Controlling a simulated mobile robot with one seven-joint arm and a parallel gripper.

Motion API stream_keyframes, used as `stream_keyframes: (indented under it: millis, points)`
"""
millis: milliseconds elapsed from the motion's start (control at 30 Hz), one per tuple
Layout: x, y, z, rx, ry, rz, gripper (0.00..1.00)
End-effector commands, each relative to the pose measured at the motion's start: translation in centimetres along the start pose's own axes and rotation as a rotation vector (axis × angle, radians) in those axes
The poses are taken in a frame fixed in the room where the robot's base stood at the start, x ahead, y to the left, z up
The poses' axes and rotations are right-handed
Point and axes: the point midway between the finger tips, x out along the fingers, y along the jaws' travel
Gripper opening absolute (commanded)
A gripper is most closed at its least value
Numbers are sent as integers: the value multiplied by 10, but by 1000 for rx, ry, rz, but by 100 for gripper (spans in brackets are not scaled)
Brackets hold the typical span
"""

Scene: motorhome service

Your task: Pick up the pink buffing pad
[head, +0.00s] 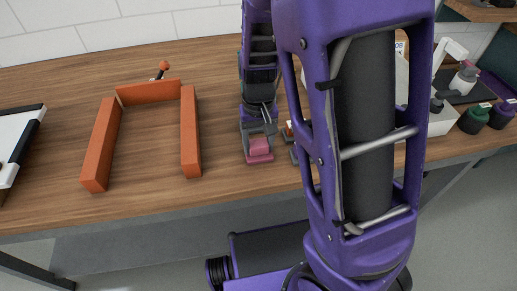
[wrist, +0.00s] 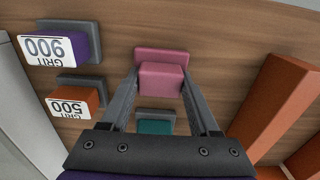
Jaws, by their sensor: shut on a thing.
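The pink buffing pad (wrist: 161,78) is a pink block on a wider pink base. In the wrist view it sits between the two fingers of my gripper (wrist: 160,85), which is shut on it. In the head view the pink pad (head: 259,150) is at or just above the wooden bench, under my gripper (head: 258,135). I cannot tell whether its base touches the bench.
In the wrist view, a purple pad labelled GRIT 900 (wrist: 66,46) and an orange pad labelled GRIT 500 (wrist: 80,101) lie left. A teal pad (wrist: 155,127) is close by. An orange three-sided frame (head: 104,140) stands left in the head view, with bare bench between.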

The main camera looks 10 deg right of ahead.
Motion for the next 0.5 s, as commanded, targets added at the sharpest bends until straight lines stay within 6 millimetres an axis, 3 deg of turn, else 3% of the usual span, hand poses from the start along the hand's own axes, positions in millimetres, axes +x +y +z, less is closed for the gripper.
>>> stream_keyframes:
  millis: [33,133,367,500]
  points:
    - [0,0,0,0,0,0,26]
    - [0,0,0,0,0,0,8]
    - [-2,0,0,0,1,0,6]
    - [-16,-1,-1,-1,4,-2,6]
